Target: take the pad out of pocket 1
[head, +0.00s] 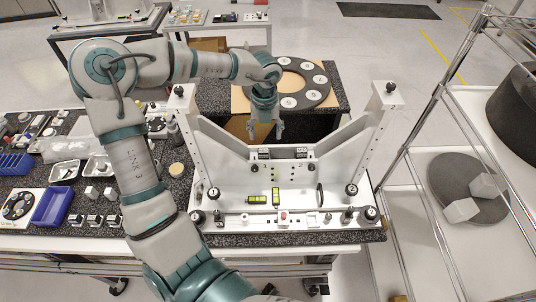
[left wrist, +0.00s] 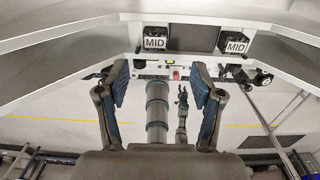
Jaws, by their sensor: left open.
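The white mirror fixture (head: 226,165) stands on the dark tabletop. Two dark pockets or blocks (head: 264,153) show on its upper beam. In the left wrist view, two dark blocks with white MID labels sit in the beam, one at the left (left wrist: 154,40) and one at the right (left wrist: 236,42). No pocket number is readable there. Behind the beam lies a black ring (head: 315,95) with white numbered discs; I cannot tell which is pocket 1. My left gripper (head: 266,130) points down behind the beam, open and empty. Its spread fingers (left wrist: 158,90) show below the blocks. My right gripper is not identifiable.
Knobs, green levels (head: 276,195) and small parts line the fixture's front. Blue bins (head: 52,206) and trays crowd the table at left, partly behind my left arm. A wire shelf (head: 430,110) with pale blocks (head: 460,210) stands at right. Angled fixture walls flank the gripper.

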